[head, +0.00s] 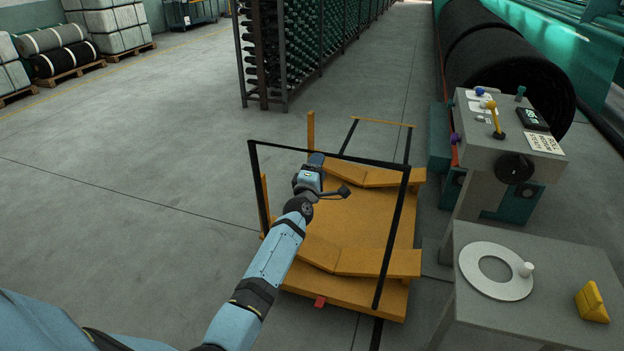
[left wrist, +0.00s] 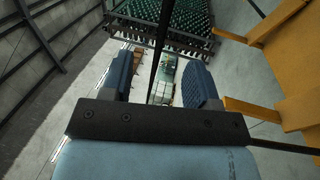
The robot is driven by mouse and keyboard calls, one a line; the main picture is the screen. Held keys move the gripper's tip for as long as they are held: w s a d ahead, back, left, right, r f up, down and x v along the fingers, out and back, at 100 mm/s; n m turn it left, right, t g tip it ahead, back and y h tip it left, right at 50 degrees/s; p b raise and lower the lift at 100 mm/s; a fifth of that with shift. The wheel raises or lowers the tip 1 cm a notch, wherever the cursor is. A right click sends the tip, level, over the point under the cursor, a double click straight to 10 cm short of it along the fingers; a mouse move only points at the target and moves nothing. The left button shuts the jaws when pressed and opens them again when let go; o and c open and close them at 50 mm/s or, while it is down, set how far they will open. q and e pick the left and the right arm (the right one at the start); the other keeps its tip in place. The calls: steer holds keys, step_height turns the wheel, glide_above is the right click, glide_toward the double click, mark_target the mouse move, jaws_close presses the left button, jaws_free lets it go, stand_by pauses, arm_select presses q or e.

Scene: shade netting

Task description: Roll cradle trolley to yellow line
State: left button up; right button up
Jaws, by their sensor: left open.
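The cradle trolley (head: 345,228) is an orange platform with two raised V-shaped cradles and a black push frame at its near end. The frame's top bar (head: 375,165) runs across the head view. A thin yellow line (head: 385,122) lies on the floor beyond the trolley's far end. My left gripper (head: 316,158) is at the frame's top bar. In the left wrist view its two blue-grey fingers (left wrist: 160,80) are apart, and the black bar (left wrist: 163,40) runs between them. Whether a finger touches the bar cannot be told. My right gripper is not in view.
A control stand (head: 510,130) and a grey table (head: 550,235) with a white ring stand close on the right. A rack of green spools (head: 310,50) stands ahead left. A black roll (head: 500,65) is at the back right. The left floor is open.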

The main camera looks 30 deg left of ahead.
arm_select(q)
steer(key=v, duration=0.6)
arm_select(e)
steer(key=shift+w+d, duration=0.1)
arm_select(q)
steer(key=shift+s, duration=0.1)
